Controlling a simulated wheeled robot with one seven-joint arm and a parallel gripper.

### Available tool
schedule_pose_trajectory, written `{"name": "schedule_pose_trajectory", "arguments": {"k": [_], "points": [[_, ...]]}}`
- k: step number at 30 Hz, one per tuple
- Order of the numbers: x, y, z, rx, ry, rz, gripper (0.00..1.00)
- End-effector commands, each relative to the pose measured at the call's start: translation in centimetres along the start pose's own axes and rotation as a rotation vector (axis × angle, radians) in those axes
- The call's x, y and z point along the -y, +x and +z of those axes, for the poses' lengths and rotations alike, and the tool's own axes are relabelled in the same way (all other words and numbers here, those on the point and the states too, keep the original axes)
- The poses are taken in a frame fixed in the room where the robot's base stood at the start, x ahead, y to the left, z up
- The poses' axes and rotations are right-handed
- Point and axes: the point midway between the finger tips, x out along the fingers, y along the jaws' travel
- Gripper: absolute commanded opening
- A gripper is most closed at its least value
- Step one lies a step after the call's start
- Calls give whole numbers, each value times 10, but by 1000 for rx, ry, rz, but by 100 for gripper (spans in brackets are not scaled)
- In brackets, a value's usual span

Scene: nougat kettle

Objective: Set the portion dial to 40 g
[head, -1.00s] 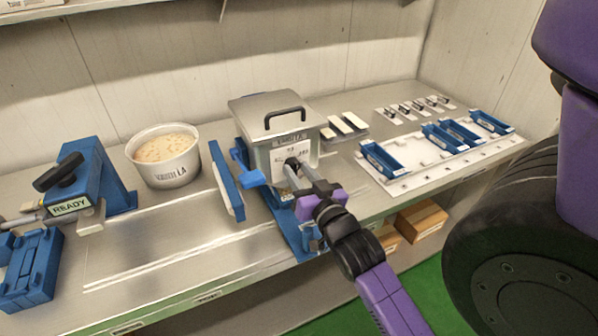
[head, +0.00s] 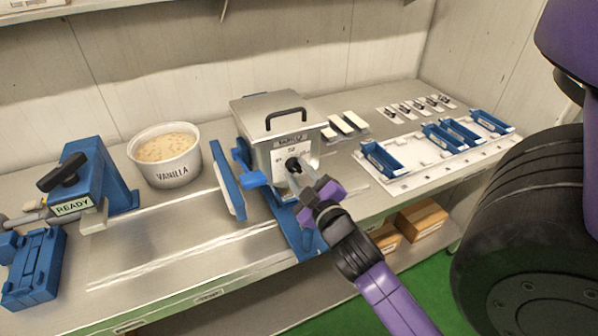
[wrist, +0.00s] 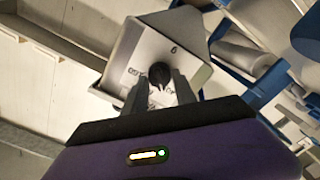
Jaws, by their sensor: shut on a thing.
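The portion dial is a small black knob (head: 293,165) on a white scale plate (head: 291,151) on the front of a metal hopper (head: 262,130) with a black lid handle. My gripper (head: 300,176) reaches the hopper's front from the lower right and is shut on the knob. In the wrist view the knob (wrist: 159,74) sits between the two fingers of my gripper (wrist: 160,88). The fingers hide part of the scale. The printed numbers are too small to tell which one the dial points at.
A tub marked VANILLA (head: 166,155) stands left of the hopper. A blue press with a READY label (head: 72,207) is at the far left. A white tray with blue moulds (head: 438,156) lies to the right. A blue paddle (head: 228,182) stands close beside the hopper.

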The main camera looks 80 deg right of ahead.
Motion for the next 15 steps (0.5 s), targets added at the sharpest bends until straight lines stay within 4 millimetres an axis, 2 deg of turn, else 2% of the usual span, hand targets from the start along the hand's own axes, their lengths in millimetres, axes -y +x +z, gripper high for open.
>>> {"name": "schedule_pose_trajectory", "arguments": {"k": [6, 15], "points": [[1, 0, 1, 3, -152, -3, 0], [1, 0, 2, 4, -272, -2, 0]]}}
